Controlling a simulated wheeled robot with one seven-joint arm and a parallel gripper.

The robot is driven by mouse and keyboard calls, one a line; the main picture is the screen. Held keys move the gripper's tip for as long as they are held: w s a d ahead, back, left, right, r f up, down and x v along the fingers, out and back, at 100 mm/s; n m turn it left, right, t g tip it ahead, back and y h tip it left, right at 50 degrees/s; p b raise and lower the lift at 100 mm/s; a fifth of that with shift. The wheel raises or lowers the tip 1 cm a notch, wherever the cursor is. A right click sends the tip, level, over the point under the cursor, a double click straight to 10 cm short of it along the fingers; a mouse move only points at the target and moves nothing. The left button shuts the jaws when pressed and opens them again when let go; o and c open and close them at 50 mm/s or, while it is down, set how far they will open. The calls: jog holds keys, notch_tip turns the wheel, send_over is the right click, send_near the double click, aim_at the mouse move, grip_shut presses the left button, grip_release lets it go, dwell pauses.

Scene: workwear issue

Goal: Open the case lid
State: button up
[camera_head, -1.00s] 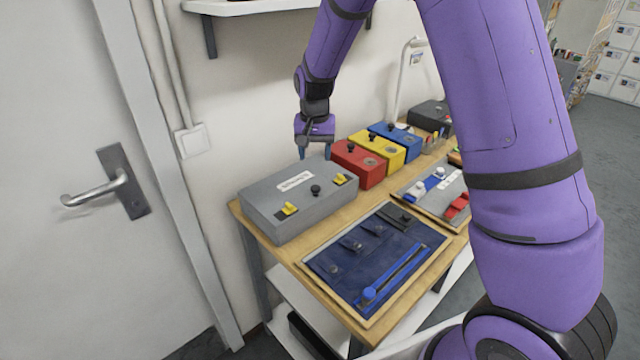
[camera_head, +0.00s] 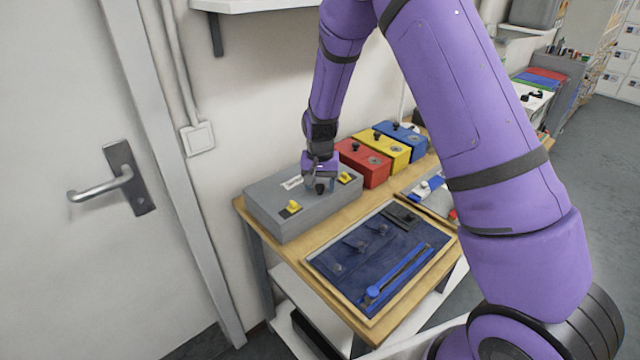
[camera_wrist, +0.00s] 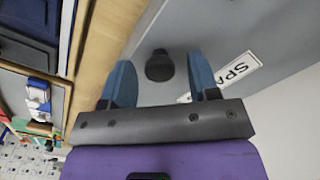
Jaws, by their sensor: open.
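The grey case (camera_head: 272,217) stands on the back left corner of the wooden table, and its lid is shut. Two yellow latches, one on the left (camera_head: 292,207) and one on the right (camera_head: 345,178), sit along its front top edge. A black knob (camera_wrist: 159,66) stands on the lid, beside a white label (camera_wrist: 232,72) with partly hidden letters. My gripper (camera_head: 320,185) is over the lid near the knob. In the wrist view my gripper (camera_wrist: 162,78) is open, with the knob showing between and beyond its blue fingertips. I cannot tell whether they touch it.
Red (camera_head: 362,165), yellow (camera_head: 388,150) and blue (camera_head: 408,138) boxes stand right of the case. A framed dark blue panel (camera_head: 350,262) with a blue bar lies in front. A wall shelf (camera_head: 245,5) hangs above. A door (camera_head: 60,120) is at left.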

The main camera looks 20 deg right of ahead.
grip_shut()
jog(key=shift+r, duration=0.1)
